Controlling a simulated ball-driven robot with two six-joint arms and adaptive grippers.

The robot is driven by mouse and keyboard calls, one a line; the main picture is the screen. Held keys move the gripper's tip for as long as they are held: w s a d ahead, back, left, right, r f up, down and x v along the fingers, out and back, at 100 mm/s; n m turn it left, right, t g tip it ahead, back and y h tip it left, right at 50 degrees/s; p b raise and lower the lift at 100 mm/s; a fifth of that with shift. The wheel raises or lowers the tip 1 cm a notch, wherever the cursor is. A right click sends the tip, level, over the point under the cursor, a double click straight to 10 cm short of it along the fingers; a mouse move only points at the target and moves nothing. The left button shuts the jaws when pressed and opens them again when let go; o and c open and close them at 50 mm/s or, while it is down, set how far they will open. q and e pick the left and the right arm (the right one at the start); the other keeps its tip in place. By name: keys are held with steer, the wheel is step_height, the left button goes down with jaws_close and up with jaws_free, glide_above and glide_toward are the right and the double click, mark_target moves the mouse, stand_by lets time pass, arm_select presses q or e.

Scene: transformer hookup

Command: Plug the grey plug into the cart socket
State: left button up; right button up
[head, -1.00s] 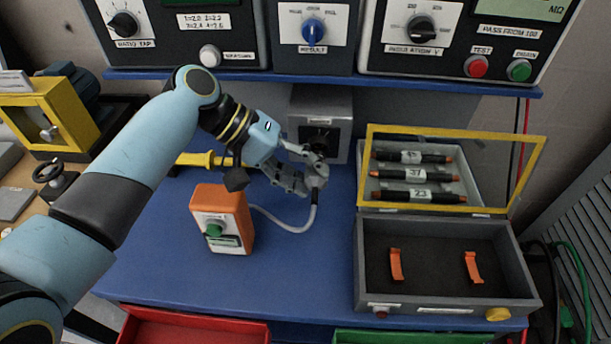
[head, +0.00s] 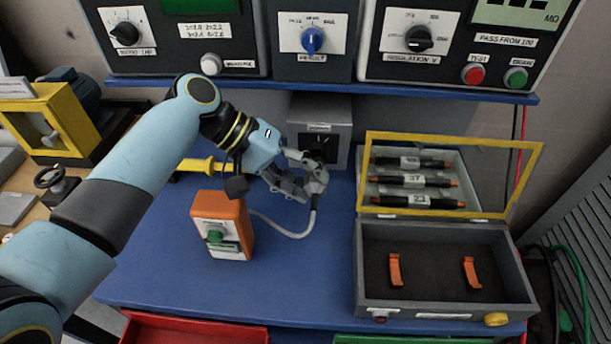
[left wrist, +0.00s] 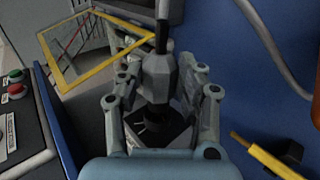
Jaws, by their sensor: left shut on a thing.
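My left gripper (head: 306,180) is shut on the grey plug (head: 319,179), with the plug's grey cable hanging down and curving left to an orange box (head: 222,226) with a green button. The cart socket (head: 335,114) is a grey box with a dark face at the back of the blue cart top. The plug is just in front of that face in the head view. In the left wrist view the plug (left wrist: 158,76) sits between both fingers, with the dark socket face (left wrist: 168,127) beyond it. I cannot tell whether they touch. My right gripper is not in view.
An open grey case (head: 440,262) with a yellow-framed lid stands to the right. A yellow-handled tool (head: 195,165) lies behind the orange box. Instruments (head: 313,40) stand on the shelf above. The blue top (head: 160,262) is clear at front left.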

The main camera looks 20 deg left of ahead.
arm_select(q)
steer(key=shift+w+a+b, duration=0.2)
steer(key=shift+w+b, duration=0.1)
steer(key=shift+w, duration=0.5)
steer(key=shift+w+a+b, duration=0.15)
steer(key=shift+w+b, duration=0.1)
steer(key=shift+w, duration=0.5)
steer(key=o, duration=1.2)
steer(key=shift+o, duration=0.3)
steer(key=shift+o, duration=0.7)
steer(key=p+v, duration=0.5)
steer(key=v, duration=0.2)
steer(key=shift+p, duration=0.35)
